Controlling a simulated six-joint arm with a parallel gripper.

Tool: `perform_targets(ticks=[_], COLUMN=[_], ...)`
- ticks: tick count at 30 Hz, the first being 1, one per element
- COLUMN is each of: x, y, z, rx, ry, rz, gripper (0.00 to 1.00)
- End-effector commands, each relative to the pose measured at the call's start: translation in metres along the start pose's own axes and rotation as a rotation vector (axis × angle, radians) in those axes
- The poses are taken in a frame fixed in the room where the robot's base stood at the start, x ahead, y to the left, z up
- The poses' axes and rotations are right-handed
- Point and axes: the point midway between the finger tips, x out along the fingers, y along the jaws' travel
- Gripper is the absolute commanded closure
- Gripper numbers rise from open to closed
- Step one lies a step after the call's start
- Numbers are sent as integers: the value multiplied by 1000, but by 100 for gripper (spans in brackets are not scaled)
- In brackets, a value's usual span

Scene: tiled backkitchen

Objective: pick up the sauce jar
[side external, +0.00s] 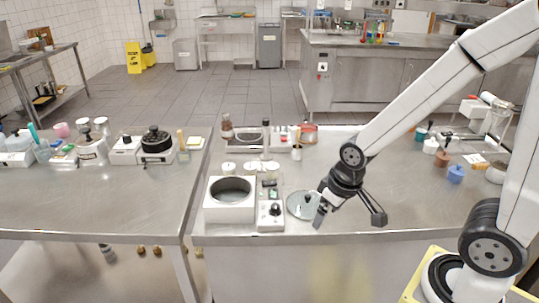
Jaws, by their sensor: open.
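My gripper (349,221) is open and empty above the front edge of the steel counter, its two fingers spread wide and pointing down. I cannot tell for sure which thing is the sauce jar. Several small lidded pots stand at the right of the counter: a blue one (456,174), a brown one (441,158), a white one (430,146) and a teal one (421,134). A dark brown jar (227,129) stands at the back left of the counter. All of these are apart from my gripper.
A round glass lid (297,206) lies just left of my gripper. Left of it are a control unit (270,216) and a white cooker with a round opening (212,213). A red-topped pot (309,134) stands behind. The counter's middle is mostly clear.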

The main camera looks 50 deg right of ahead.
Motion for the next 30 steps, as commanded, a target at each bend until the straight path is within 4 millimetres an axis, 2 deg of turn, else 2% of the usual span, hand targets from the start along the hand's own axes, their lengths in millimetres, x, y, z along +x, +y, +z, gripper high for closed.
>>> perform_targets(ticks=[2,3,4,13,17,23,30], x=[0,0,0,0,1,5,19], y=[0,0,0,0,1,4,16], z=[0,0,0,-1,-8,-40,-105], rx=[0,0,0,0,0,3,4], ry=[0,0,0,1,4,18,47], rz=[0,0,0,0,0,-1,-1], gripper=[3,16,21,21,21,21,21])
